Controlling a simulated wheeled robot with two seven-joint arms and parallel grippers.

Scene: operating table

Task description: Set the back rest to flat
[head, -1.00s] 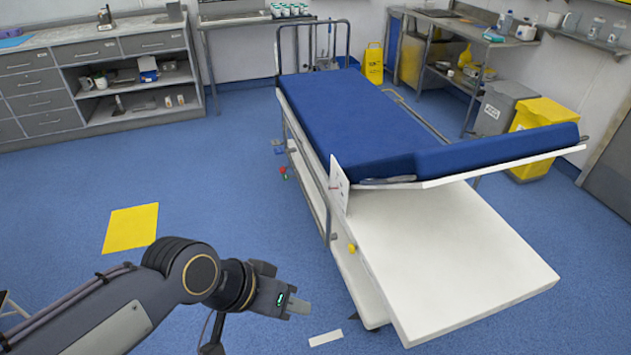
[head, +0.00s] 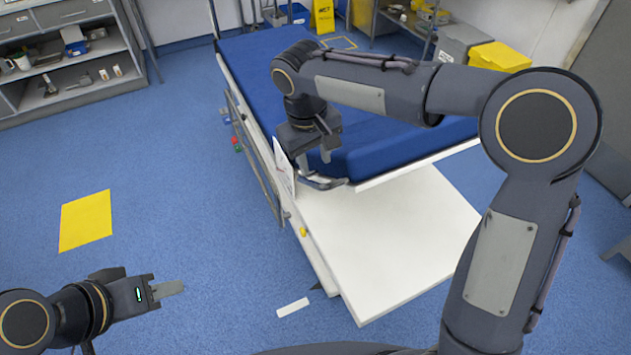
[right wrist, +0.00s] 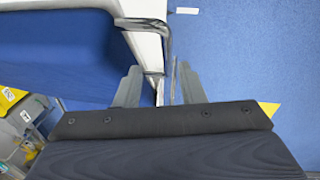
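The bed's back rest is the near blue mattress section (head: 400,148) on a white panel (head: 420,164). It looked slightly tilted up a second ago; now my right arm partly covers it. A grey metal handle (head: 322,184) sticks out at its left corner, beside an upright white plate (head: 284,167). My right gripper (head: 316,158) points down just above this handle. In the right wrist view its fingers (right wrist: 158,88) are apart, with the handle (right wrist: 140,21) beyond them; contact cannot be told. My left gripper (head: 168,289) hangs empty over the floor, seen edge-on.
A bare white board (head: 390,245) extends from the bed's near end, with a yellow knob (head: 303,232) at its left side. Side rails run along the bed's left. Open blue floor with a yellow mat (head: 86,221) lies left. Shelves and bins stand behind.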

